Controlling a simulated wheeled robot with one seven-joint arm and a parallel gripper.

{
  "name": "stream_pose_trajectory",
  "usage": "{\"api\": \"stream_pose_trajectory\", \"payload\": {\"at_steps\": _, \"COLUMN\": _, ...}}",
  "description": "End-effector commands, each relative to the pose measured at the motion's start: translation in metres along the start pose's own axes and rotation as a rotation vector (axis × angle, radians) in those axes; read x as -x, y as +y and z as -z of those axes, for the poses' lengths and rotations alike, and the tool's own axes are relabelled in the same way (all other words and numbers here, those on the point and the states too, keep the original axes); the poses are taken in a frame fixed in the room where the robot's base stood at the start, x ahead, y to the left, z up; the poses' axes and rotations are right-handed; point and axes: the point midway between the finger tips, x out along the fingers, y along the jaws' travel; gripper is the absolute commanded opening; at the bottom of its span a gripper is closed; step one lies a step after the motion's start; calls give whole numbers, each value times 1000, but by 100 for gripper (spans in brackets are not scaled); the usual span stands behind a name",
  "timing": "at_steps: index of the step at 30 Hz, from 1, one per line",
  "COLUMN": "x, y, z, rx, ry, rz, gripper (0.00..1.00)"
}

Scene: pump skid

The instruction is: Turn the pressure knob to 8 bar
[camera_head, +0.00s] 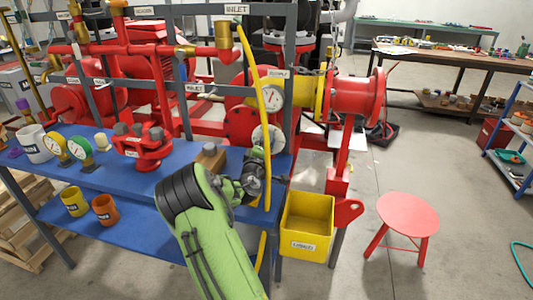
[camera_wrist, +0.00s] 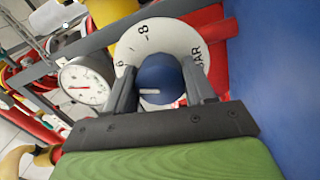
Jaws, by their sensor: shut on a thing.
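The pressure knob (camera_wrist: 160,72) is blue and round, in the middle of the wrist view.
A white-faced gauge (camera_wrist: 85,85) is left of the dial; a gauge (camera_head: 273,96) shows above it in the head view. A yellow hose (camera_head: 262,75) hangs close by my gripper. The blue bench (camera_head: 100,215), yellow bin (camera_head: 307,225) and red stool (camera_head: 408,214) stand around.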

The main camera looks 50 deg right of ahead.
Motion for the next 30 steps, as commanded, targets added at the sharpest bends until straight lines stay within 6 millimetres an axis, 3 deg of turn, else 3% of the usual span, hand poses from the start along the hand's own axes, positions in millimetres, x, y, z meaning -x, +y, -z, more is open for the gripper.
{"api": "stream_pose_trajectory", "payload": {"at_steps": 18, "x": 1, "y": -5, "z": -1, "rx": -527, "ry": -24, "rz": 12, "gripper": 24}}
{"api": "stream_pose_trajectory", "payload": {"at_steps": 30, "x": 1, "y": -6, "z": -1, "rx": -678, "ry": -31, "rz": 12, "gripper": 23}}
